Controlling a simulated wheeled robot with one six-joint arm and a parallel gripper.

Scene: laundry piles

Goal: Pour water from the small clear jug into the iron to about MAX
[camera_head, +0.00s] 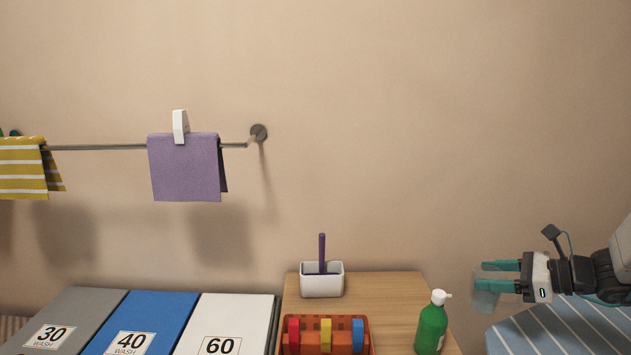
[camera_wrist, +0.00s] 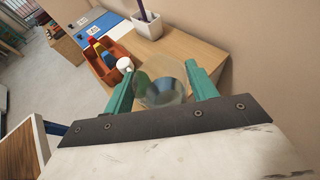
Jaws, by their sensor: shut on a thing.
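My gripper (camera_head: 503,276) is at the right of the head view, above the blue striped surface. Its teal fingers are shut on the small clear jug (camera_head: 485,298). The jug also shows between the fingertips in the wrist view (camera_wrist: 165,90), seen from above. It is see-through, so I cannot tell its water level. In the head view the jug looks roughly upright, held beside the right edge of the wooden table. I do not see the iron in either view.
A green pump bottle (camera_head: 431,328) stands near the right edge of the wooden table (camera_head: 385,290). An orange crate (camera_head: 322,350) with coloured items and a white holder (camera_head: 322,286) stand left of it. The blue striped surface (camera_head: 560,330) lies below my gripper. Lidded bins (camera_head: 140,322) are at left.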

